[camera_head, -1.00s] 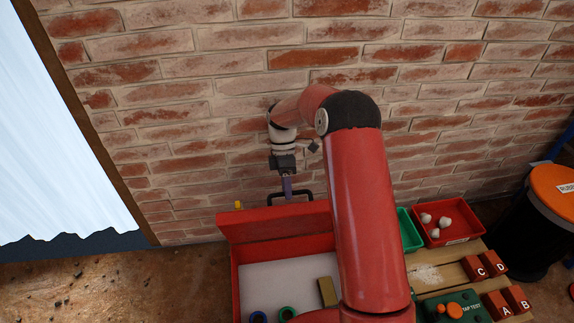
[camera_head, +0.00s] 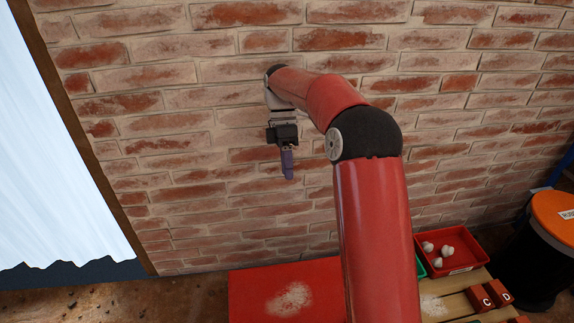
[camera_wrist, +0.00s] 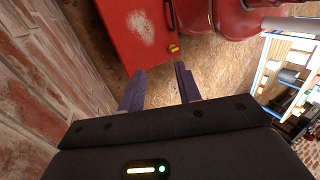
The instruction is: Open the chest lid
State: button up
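The chest's red lid (camera_head: 268,296) lies flat and shut, with a pale worn patch on top; the chest's inside is hidden. In the wrist view the lid (camera_wrist: 118,30) shows beyond the fingers, with a dark bar (camera_wrist: 170,14) at its edge and a yellow piece (camera_wrist: 173,48) at its near corner. My gripper (camera_head: 288,176) hangs above and behind the chest, close to the brick wall, touching nothing that I can see. In the wrist view my gripper's two purple fingers (camera_wrist: 160,72) are apart with nothing between them.
The brick wall (camera_head: 200,140) stands behind the chest and close along the left of the wrist view. At the right are a red tray (camera_head: 462,262) with white balls, lettered red blocks (camera_head: 482,299), and a black bin (camera_head: 530,270) with an orange top.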

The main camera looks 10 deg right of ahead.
dwell(0.4)
jog(key=s+d+r+m+t, duration=0.2)
jog(key=s+r+m+t, duration=0.3)
jog(key=s, duration=0.5)
jog(key=s+d+r+m+t, duration=0.1)
jog(key=s+r+m+t, duration=0.25)
jog(key=s+m, duration=0.5)
jog(key=s+d+f+m+t, duration=0.2)
jog(key=s+f+m, duration=0.1)
jog(key=s, duration=0.7)
jog(key=shift+f+m, duration=0.25)
jog(key=shift+m, duration=0.3)
jog(key=shift+s+d+f, duration=0.1)
jog(key=shift+s+f, duration=0.1)
jog(key=shift+f, duration=0.05)
jog(key=c, duration=0.4)
grip_shut()
